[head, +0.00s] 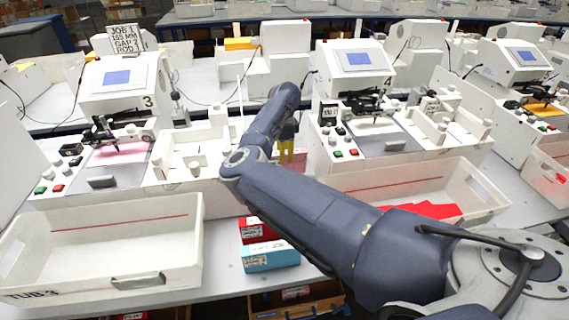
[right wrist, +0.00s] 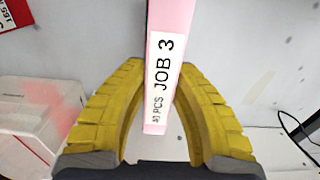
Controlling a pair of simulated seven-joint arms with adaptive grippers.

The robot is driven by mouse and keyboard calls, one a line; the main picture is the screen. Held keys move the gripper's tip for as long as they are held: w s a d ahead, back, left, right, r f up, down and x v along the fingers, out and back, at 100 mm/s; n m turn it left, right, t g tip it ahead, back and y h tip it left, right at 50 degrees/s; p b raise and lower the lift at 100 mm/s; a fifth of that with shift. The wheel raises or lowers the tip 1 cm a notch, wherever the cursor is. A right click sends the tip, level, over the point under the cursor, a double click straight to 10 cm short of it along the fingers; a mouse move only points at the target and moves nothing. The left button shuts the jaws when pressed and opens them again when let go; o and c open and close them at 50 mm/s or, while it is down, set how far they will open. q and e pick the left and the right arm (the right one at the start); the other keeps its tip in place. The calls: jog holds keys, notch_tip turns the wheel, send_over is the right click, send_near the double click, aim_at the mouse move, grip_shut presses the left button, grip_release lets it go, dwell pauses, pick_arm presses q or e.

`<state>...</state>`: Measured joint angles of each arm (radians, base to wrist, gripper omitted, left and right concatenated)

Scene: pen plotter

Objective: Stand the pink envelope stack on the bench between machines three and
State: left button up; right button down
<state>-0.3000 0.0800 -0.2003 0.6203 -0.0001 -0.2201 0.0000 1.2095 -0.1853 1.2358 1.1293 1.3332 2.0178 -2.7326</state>
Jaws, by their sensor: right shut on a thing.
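The pink envelope stack (right wrist: 161,70) shows in the right wrist view between the yellow fingers of my right gripper (right wrist: 165,120). A white label on its narrow side reads JOB 3. In the head view my right gripper (head: 287,142) points down into the gap between machine three (head: 125,85) and the machine to its right (head: 355,75). A bit of the pink stack (head: 299,156) shows beside the fingers; the arm hides much of it. I cannot tell whether its lower end touches the bench. My left gripper is not in view.
A white tub marked TUB 3 (head: 100,250) stands in front of machine three. Another tub (head: 485,205) with red envelopes (head: 420,211) stands at the right. A red box (head: 258,230) and a teal box (head: 270,257) sit between them. A cable (right wrist: 297,128) lies right of the gripper.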

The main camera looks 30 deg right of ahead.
jog(key=shift+f, duration=1.95)
jog(key=shift+f, duration=0.15)
jog(key=c, duration=1.2)
grip_release()
notch_tip(320, 180, up, 12)
jog(key=shift+r, duration=0.15)
